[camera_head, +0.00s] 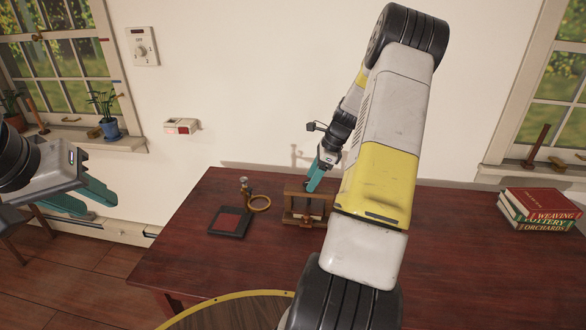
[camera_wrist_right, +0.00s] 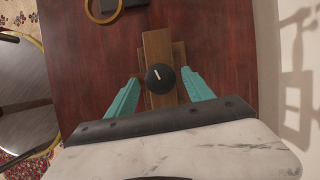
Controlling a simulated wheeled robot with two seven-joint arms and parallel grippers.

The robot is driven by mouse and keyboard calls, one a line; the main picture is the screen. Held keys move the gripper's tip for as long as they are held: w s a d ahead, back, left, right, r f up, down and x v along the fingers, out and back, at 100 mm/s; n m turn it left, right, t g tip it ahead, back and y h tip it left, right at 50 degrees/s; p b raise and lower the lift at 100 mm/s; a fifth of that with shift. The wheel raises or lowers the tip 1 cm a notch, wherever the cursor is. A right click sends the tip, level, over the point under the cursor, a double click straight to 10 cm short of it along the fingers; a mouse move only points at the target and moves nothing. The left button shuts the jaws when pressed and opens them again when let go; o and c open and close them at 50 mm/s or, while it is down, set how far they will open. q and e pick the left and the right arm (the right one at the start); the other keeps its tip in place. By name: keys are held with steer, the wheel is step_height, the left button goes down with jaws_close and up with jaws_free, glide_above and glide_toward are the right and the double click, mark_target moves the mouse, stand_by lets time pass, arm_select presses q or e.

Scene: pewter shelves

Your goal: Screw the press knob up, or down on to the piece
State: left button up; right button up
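The wooden press (camera_head: 289,206) stands on the dark red table, just left of my right forearm in the head view. In the right wrist view, the press (camera_wrist_right: 156,43) is seen from above with its round black knob (camera_wrist_right: 160,78), which bears a short white mark. My right gripper (camera_head: 313,186) is over the press; in the wrist view its teal fingers (camera_wrist_right: 160,84) stand apart on either side of the knob, with gaps visible. I cannot tell the knob's height or what lies under it. My left gripper (camera_head: 101,205) is open and empty, left of the table.
Several books (camera_head: 540,210) are stacked at the far right. A round brass-rimmed top (camera_head: 225,312) is at the front. The table between press and books is partly hidden by my arm.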

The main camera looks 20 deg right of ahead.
steer(key=c, duration=1.1)
steer(key=shift+n, duration=0.3)
